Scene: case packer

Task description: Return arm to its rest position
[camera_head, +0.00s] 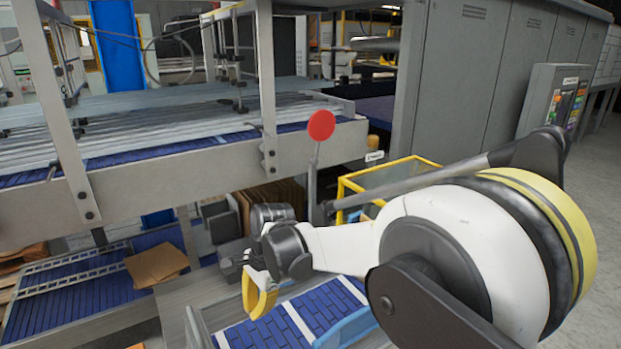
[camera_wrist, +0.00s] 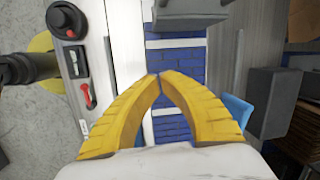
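My gripper (camera_head: 259,300) shows in the head view at the end of my white and grey arm, low over the blue conveyor belt (camera_head: 285,322). In the wrist view my gripper's yellow fingers (camera_wrist: 159,77) meet or nearly meet at their tips. Nothing shows between them. The blue belt with white stripes (camera_wrist: 174,64) lies beneath the fingertips. My arm reaches out from the right side of the head view, across the front of the machine.
A red round paddle (camera_head: 321,125) stands on a post behind my arm. A yellow-framed box (camera_head: 385,178) is just beyond it. Flat brown cardboard (camera_head: 157,264) lies on the lower left conveyor. The wrist view shows a panel with a black knob and red switch (camera_wrist: 84,94).

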